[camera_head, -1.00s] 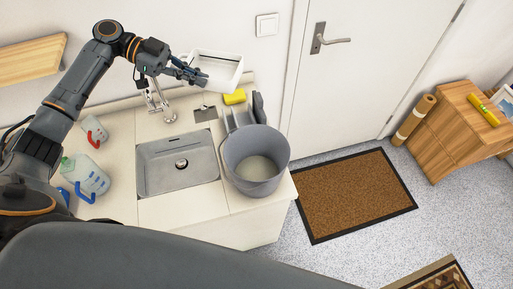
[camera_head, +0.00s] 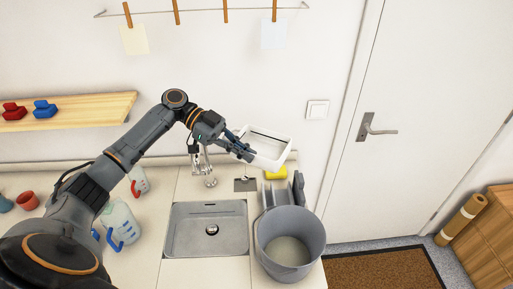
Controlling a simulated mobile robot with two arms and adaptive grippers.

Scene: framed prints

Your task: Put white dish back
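The white dish (camera_head: 270,163) is a rectangular tray at the back of the counter, right of the faucet and above counter level. My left gripper (camera_head: 243,150) is at the dish's left wall, with its fingers around that edge; it appears shut on it. The dish is tilted so its inside faces me. My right gripper is not in view.
A sink (camera_head: 205,240) with a faucet (camera_head: 207,172) is below my arm. A grey bucket (camera_head: 290,262) stands right of it, with a yellow sponge (camera_head: 275,173) behind. Jugs (camera_head: 121,222) stand left. A wooden shelf (camera_head: 75,110) holds red and blue items.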

